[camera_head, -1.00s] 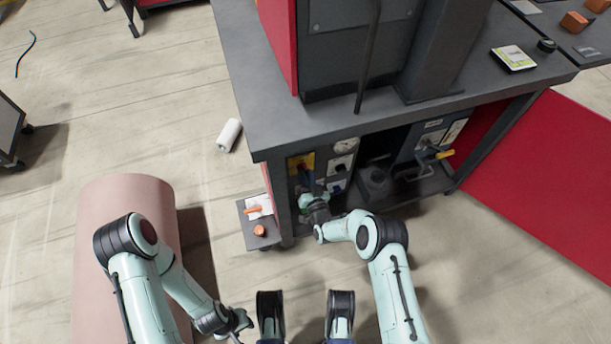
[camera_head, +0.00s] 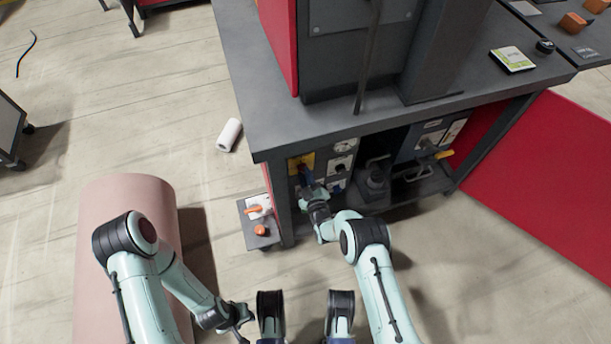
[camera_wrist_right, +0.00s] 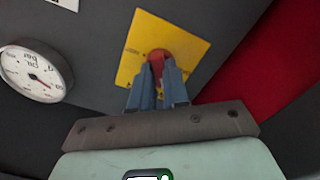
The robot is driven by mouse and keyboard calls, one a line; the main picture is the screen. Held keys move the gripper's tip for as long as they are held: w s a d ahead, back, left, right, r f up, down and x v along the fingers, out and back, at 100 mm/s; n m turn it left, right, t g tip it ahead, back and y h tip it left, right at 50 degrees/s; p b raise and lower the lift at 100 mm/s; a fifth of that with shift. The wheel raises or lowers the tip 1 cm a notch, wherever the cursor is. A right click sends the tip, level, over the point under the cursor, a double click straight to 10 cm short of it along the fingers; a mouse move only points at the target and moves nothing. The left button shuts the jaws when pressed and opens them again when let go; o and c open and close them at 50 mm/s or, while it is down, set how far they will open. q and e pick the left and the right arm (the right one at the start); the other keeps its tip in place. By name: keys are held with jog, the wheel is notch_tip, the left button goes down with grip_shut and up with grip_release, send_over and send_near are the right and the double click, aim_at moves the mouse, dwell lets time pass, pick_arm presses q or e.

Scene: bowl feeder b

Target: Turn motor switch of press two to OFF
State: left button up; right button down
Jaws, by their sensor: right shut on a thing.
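The motor switch is a red knob (camera_wrist_right: 160,56) on a yellow plate (camera_wrist_right: 140,45) in the right wrist view. In the head view the yellow plate (camera_head: 294,163) sits on the dark panel under the press table. My right gripper (camera_wrist_right: 161,70) is shut on the red knob, its blue-grey fingers on either side. The fingers hide much of the knob, and I cannot read its position. In the head view my right gripper (camera_head: 306,180) reaches up to the plate. My left gripper (camera_head: 242,318) hangs low at the bottom, away from the press; its jaws are too small to judge.
The grey table top (camera_head: 270,112) overhangs the panel. A small side shelf (camera_head: 262,240) holds orange items. A red door (camera_head: 560,180) stands open at right. Floor in front is clear.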

pick_arm(q)
jog(key=shift+w+r, duration=0.15)
jog(key=shift+w, duration=0.1)
pick_arm(e)
jog(key=n, duration=1)
jog(key=shift+f+n, duration=0.1)
jog(key=shift+n, duration=0.3)
jog(key=c, duration=1.1)
grip_release()
pick_arm(q)
jog(key=w+d+r+t+p, duration=0.1)
jog(key=w+r+t+p, duration=0.2)
jog(key=w+r+p, duration=0.2)
notch_tip(320, 180, up, 3)
jog(key=w, duration=0.2)
jog(key=shift+w+d+f+m, duration=0.2)
jog(key=shift+w+d+m, duration=0.1)
jog(key=shift+w+d, duration=0.1)
pick_arm(e)
jog(key=v, duration=1.3)
jog(key=shift+s+d, duration=0.1)
jog(key=shift+s, duration=0.15)
